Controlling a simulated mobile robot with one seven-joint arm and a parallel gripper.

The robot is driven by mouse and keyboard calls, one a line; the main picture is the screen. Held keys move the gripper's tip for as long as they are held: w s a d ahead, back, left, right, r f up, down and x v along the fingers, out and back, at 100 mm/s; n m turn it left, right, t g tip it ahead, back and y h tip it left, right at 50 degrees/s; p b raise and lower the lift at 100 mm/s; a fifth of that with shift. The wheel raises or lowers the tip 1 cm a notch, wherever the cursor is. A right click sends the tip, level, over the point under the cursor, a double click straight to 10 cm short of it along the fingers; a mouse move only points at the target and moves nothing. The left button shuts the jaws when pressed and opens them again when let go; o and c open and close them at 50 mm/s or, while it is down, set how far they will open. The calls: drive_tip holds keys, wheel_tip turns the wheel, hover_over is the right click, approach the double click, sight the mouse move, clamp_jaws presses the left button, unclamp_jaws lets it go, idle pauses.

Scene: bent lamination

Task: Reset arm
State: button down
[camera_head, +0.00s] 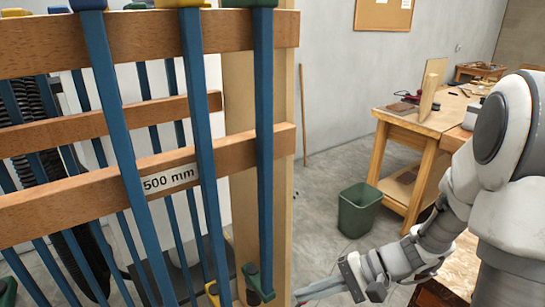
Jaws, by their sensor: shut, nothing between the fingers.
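My arm shows at the right of the head view, white and grey, reaching down and to the left. My gripper (322,290) is near the bottom centre, low and just right of the wooden clamp rack (238,153). It is shut with nothing held. Its fingertips are close to the rack's right post in the picture; I cannot tell if they touch.
Several blue bar clamps (264,140) hang on the rack at the left, with a "500 mm" label (170,179). A green bin (358,210) stands on the concrete floor behind the gripper. A wooden workbench (433,125) with tools stands at the right.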

drive_tip(key=s+d+r+n+t+h+p, duration=0.2)
drive_tip(key=r+h, duration=0.4)
drive_tip(key=r, duration=0.4)
drive_tip(key=s+d+r+n+t+h+p, duration=0.3)
drive_tip(key=s+r, duration=0.4)
drive_tip(key=r, duration=0.3)
drive_tip(key=d+n+h, duration=0.1)
drive_tip(key=n+h, duration=0.1)
drive_tip(key=shift+s+d+r+h, duration=0.15)
drive_tip(key=shift+s+d+h, duration=0.15)
drive_tip(key=shift+d+h, duration=0.1)
drive_tip(key=shift+a+n, duration=0.1)
drive_tip(key=shift+n, duration=0.2)
